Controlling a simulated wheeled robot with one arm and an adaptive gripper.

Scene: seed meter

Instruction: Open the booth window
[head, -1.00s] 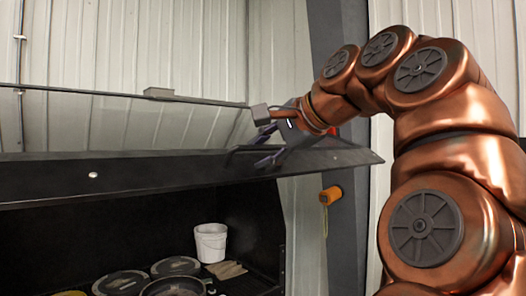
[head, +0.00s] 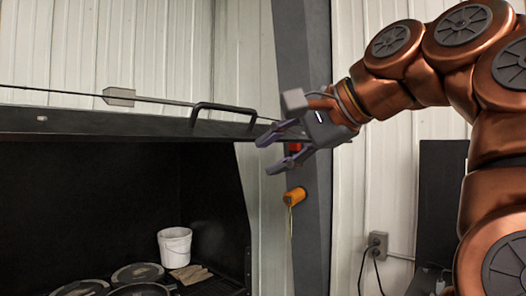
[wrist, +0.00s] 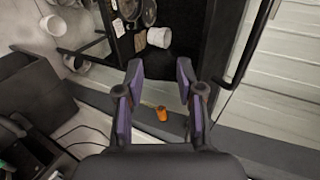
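The booth window (head: 70,97) is seen almost edge-on in the head view, tilted up above the dark booth interior. Its dark lower frame (head: 100,125) carries a black bar handle (head: 222,115) near the right end. My gripper (head: 271,151) is to the right of the handle and apart from it, with its fingers spread and nothing between them.
An orange object (head: 294,197) hangs on the grey post (head: 305,60) just below my gripper. An outlet with cords (head: 378,243) is on the right wall.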

